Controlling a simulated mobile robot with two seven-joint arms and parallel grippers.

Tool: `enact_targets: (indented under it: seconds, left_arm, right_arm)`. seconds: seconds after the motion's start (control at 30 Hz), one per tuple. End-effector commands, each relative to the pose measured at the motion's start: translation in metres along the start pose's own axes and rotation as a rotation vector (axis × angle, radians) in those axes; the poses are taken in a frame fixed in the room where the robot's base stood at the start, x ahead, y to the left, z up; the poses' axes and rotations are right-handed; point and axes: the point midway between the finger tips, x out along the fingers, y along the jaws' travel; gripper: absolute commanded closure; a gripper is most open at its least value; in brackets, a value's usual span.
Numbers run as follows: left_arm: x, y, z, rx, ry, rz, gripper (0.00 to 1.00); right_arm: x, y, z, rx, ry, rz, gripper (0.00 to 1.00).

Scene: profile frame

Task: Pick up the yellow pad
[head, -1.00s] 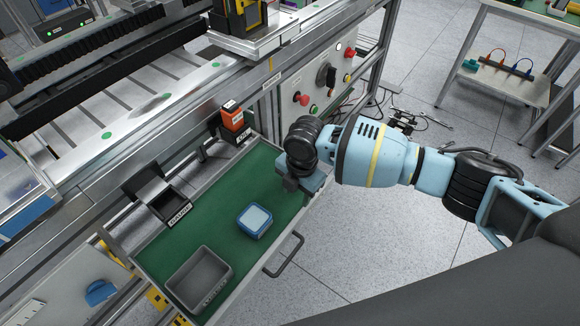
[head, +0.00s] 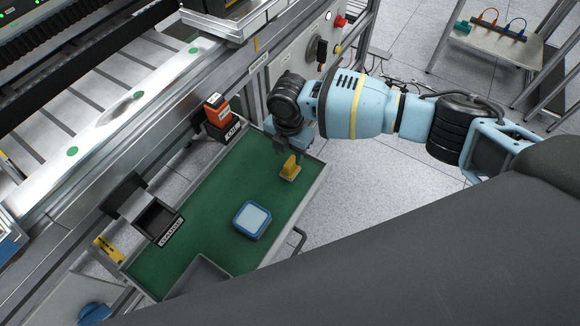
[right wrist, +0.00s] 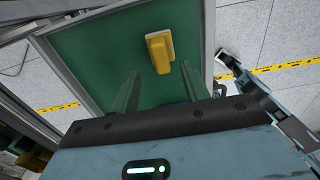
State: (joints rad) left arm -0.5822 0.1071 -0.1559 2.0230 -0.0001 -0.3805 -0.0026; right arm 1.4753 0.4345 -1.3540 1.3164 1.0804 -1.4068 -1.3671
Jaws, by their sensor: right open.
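The yellow pad (head: 290,168) lies on the green surface of the drawer-like tray (head: 205,208), near its right edge. In the right wrist view the pad (right wrist: 159,50) is a yellow block with a raised part, ahead of the fingertips. My right gripper (head: 286,148) is just behind the pad in the head view and partly overlaps its top. In the right wrist view my right gripper (right wrist: 161,80) is open, with nothing between its fingers. I cannot tell the exact gap to the pad. My left gripper is not in view.
A blue box with a pale top (head: 252,220) stands mid-tray. A grey bin (head: 200,280) is at the near end, partly hidden by my body. A black labelled holder (head: 158,220) is at the left edge, an orange box (head: 217,110) at the back. Green surface around the pad is clear.

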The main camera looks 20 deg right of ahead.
Motion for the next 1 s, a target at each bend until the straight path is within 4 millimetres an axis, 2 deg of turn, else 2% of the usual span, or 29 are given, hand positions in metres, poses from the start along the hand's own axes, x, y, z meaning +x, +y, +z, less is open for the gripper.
enact_targets:
  seconds: [0.13, 0.47, 0.77, 1.0]
  left_arm:
    - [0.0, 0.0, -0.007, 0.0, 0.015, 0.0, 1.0]
    - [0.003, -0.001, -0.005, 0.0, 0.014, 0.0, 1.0]
    - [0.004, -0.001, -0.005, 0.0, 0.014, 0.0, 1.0]
    - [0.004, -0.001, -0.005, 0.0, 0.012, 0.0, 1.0]
  right_arm:
    - [0.005, 0.0, 0.001, 0.0, 0.0, -0.001, 0.55]
    - [0.048, -0.003, 0.003, 0.0, 0.0, -0.002, 0.55]
    - [0.051, -0.003, 0.004, 0.0, 0.0, 0.001, 0.55]
    - [0.051, -0.003, 0.004, 0.0, 0.0, 0.0, 0.85]
